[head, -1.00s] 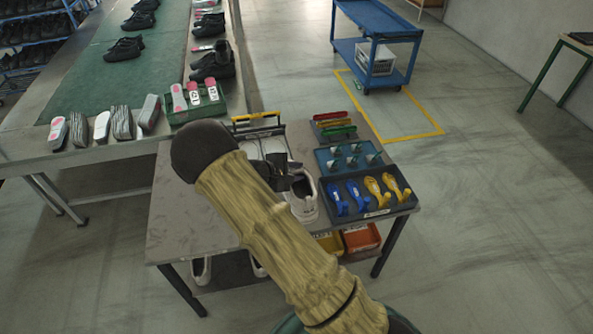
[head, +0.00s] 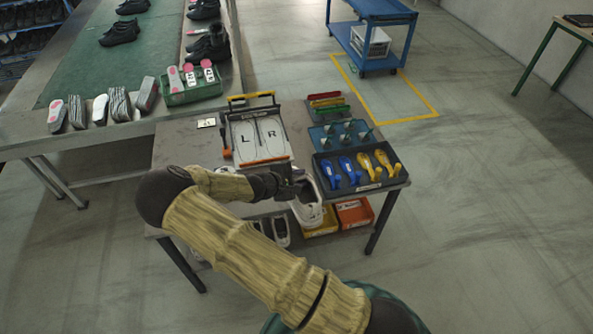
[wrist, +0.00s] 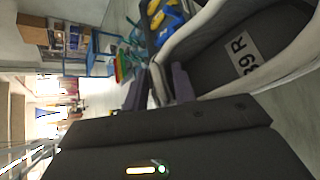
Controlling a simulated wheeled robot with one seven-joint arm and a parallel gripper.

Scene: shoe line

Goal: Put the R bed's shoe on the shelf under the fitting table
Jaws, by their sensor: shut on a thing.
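My gripper (head: 292,187) is shut on the collar of a white shoe (head: 308,212), held at the front edge of the fitting table (head: 190,150). In the wrist view, the gripper fingers (wrist: 158,88) straddle the shoe's rim; the shoe (wrist: 225,88) has a dark insole with a label reading R and a partly readable number. The fitting board (head: 257,137) has L and R beds, and both look empty.
A yellow bin (head: 321,224) and an orange bin (head: 354,213) sit under the table at the right.

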